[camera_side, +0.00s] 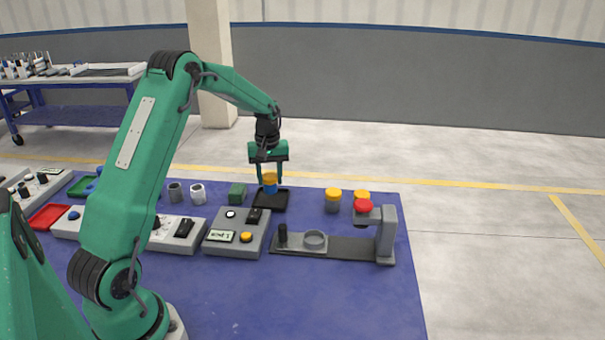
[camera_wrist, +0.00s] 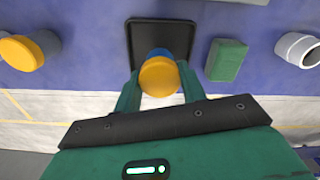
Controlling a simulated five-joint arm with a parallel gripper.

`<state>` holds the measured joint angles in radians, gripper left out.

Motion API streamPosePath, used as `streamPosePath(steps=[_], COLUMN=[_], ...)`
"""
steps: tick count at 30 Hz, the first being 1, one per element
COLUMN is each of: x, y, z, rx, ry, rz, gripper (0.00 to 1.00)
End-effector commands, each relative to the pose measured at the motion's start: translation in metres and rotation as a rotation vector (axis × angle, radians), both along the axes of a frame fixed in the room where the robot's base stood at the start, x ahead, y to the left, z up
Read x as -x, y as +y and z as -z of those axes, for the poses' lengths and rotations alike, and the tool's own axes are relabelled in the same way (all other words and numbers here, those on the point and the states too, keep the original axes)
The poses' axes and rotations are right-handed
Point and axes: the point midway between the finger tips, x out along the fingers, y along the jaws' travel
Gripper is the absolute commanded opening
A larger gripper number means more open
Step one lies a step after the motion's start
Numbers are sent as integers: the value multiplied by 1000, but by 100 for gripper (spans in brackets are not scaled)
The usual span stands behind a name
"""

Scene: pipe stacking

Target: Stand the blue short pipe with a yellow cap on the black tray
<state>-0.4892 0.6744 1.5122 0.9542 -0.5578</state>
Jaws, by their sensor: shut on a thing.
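The blue short pipe with a yellow cap (camera_side: 270,184) stands upright between the fingers of my gripper (camera_side: 269,174). It also shows in the wrist view, yellow cap (camera_wrist: 159,77) toward the camera and a little blue beyond it. My gripper in the wrist view (camera_wrist: 160,90) is shut on this pipe, one green finger at each side. The black tray (camera_side: 284,204) is under and around the pipe in the side view; its rim also shows in the wrist view (camera_wrist: 162,21). I cannot tell whether the pipe's foot touches the tray.
A green block (camera_side: 237,193) is left of the tray, with white (camera_side: 198,194) and grey (camera_side: 176,192) pipes farther left. Yellow-capped grey pipes (camera_side: 333,200) stand to the right, near a grey press (camera_side: 385,235) with a red knob. A control box (camera_side: 237,233) is in front.

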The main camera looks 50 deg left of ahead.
Motion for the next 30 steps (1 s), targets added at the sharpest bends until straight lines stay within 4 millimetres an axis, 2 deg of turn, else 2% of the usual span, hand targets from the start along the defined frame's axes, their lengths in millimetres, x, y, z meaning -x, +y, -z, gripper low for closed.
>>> streamPosePath(steps=[3,8,22,23,25,30], x=[1,1,0,0,0,0], y=[-1,-1,0,0,0,0], z=[15,29,34,33,33,33], rx=[2,1,1,0,1,1], ry=[3,2,1,0,1,1], rz=[0,0,0,0,0,0], gripper=[18,18,18,46,60,62])
